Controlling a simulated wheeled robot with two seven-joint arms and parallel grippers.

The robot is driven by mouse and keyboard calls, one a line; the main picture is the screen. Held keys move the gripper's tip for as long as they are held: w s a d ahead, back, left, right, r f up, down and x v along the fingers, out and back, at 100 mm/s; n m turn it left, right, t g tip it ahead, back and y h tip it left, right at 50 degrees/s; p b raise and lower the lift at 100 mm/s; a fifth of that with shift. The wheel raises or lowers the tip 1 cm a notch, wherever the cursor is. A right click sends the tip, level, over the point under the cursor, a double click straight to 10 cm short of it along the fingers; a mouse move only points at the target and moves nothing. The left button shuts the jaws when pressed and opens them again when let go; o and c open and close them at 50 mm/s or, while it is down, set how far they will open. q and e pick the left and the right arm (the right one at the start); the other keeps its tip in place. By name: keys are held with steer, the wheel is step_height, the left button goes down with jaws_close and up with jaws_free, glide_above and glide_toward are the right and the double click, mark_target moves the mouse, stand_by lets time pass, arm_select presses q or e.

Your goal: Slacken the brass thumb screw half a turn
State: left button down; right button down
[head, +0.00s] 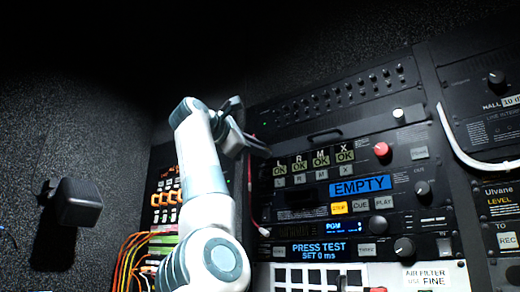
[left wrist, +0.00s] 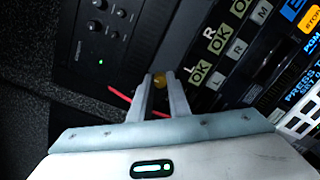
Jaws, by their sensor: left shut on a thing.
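The brass thumb screw (left wrist: 159,79) shows in the left wrist view as a small yellowish knob between the fingertips of my left gripper (left wrist: 160,84). The two fingers are closed on it, one on each side. In the head view my left gripper (head: 262,149) reaches the left edge of the rack panel, beside the row of OK buttons. The screw is hidden there by the fingers and the dark. My right gripper is in neither view.
A red cable (left wrist: 122,97) runs close behind the fingers. The rack front carries OK buttons (head: 321,160), a blue EMPTY display (head: 360,186) and a red knob (head: 381,149). A white cable (head: 462,148) hangs at right. Orange cables (head: 127,262) and a black box (head: 78,202) are at left.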

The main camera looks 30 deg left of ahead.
arm_select(q)
steer(key=c, duration=1.7)
jaws_free()
steer(key=shift+o, duration=0.2)
steer(key=shift+s+f, duration=0.1)
steer(key=shift+s, duration=0.05)
steer(key=s+a+b, duration=0.2)
steer(key=s+b, duration=0.5)
steer(key=s, duration=1)
